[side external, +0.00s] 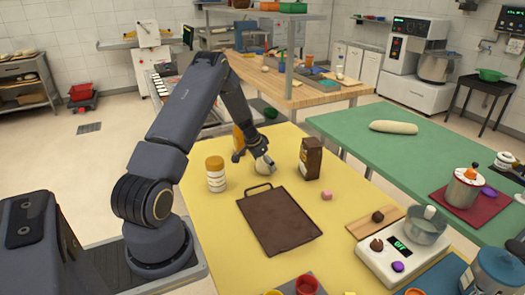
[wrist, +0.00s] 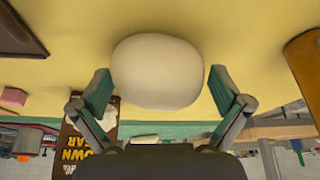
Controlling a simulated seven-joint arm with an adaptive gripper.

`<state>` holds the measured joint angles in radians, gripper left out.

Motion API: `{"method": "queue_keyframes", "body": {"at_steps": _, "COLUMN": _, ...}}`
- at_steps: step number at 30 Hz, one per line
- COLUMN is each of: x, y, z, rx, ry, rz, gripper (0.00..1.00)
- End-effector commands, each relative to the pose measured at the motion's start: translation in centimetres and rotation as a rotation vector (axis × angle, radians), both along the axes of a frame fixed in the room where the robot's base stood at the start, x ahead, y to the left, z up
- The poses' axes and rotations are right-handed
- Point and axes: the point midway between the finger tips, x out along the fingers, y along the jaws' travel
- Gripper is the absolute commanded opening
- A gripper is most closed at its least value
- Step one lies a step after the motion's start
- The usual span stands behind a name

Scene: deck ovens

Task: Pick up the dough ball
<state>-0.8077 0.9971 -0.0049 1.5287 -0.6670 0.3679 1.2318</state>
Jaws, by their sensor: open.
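The dough ball (side external: 263,166) is a pale, off-white round lump on the yellow table (side external: 285,153). In the wrist view the dough ball (wrist: 157,71) is large and central, ahead of my gripper. My gripper (side external: 253,158) is low over the table beside the ball and partly overlaps it in the side view. In the wrist view my gripper (wrist: 167,92) is open, with one green-padded finger on each side of the ball. Gaps show between the pads and the ball's sides. I cannot tell whether the ball touches anything but the table.
A brown bag (side external: 311,158) stands right of the ball, and a jar (side external: 215,174) stands to its left. A dark tray with a handle (side external: 279,222) lies in front. A small pink block (side external: 327,195) and a scale (side external: 393,254) are nearer right. An orange-brown object (side external: 238,140) stands behind my gripper.

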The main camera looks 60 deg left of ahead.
Motion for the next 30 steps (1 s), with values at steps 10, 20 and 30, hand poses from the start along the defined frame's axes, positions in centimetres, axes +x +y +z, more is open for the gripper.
{"method": "queue_keyframes", "body": {"at_steps": 10, "x": 0.01, "y": 0.00, "z": 0.03, "rx": 0.000, "ry": 0.000, "rz": 0.000, "gripper": 0.83}}
{"method": "queue_keyframes", "body": {"at_steps": 20, "x": 0.00, "y": 0.01, "z": 0.04, "rx": 0.000, "ry": 0.000, "rz": 0.000, "gripper": 0.49}}
{"method": "queue_keyframes", "body": {"at_steps": 30, "x": 0.05, "y": 0.04, "z": 0.34, "rx": 0.001, "ry": -0.002, "rz": 0.000, "gripper": 0.45}}
